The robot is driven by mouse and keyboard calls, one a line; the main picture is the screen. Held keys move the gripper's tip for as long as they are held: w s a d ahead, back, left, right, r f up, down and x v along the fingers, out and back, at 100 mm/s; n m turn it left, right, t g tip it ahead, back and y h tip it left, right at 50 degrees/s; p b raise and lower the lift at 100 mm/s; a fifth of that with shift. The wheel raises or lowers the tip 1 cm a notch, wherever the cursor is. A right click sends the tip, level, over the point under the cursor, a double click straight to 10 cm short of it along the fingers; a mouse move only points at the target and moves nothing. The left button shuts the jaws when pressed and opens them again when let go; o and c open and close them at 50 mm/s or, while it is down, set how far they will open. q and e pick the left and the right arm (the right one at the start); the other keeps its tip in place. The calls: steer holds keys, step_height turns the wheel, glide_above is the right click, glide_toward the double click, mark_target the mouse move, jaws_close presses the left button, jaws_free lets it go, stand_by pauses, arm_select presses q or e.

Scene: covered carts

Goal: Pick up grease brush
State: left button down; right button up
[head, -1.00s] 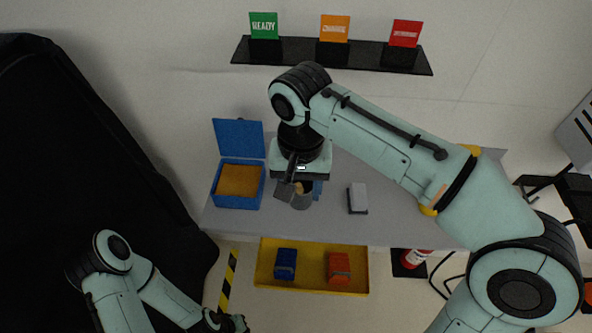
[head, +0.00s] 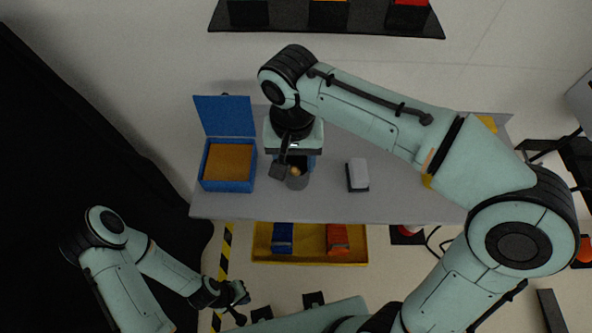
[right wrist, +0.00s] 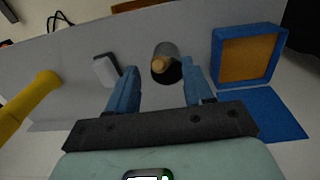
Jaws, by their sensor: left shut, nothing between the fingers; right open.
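A grey metal cup (head: 298,182) stands on the table, with the round wooden end of what looks like the grease brush (head: 295,171) showing at its mouth. In the right wrist view the cup (right wrist: 171,72) and wooden end (right wrist: 158,63) lie between and beyond the finger tips. The rest of the brush is hidden. My right gripper (head: 296,167) is open over the cup, its blue fingers (right wrist: 160,78) apart with nothing held. My left gripper (head: 239,297) is shut and empty, low in front of the table.
A blue open-lidded box (head: 228,186) with an orange inside is left of the cup. A white-and-black block (head: 358,175) lies to its right. A yellow tray (head: 310,257) below the table's front edge holds blue and red items. The table (head: 410,200) is clear at front right.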

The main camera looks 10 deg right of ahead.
step_height(320, 180, down, 5)
steer(key=shift+w+r, duration=0.1)
steer(key=shift+r, duration=0.05)
arm_select(q)
steer(key=shift+s+f, duration=0.2)
steer(key=shift+f, duration=0.1)
arm_select(e)
jaws_close()
steer(key=shift+r, duration=0.15)
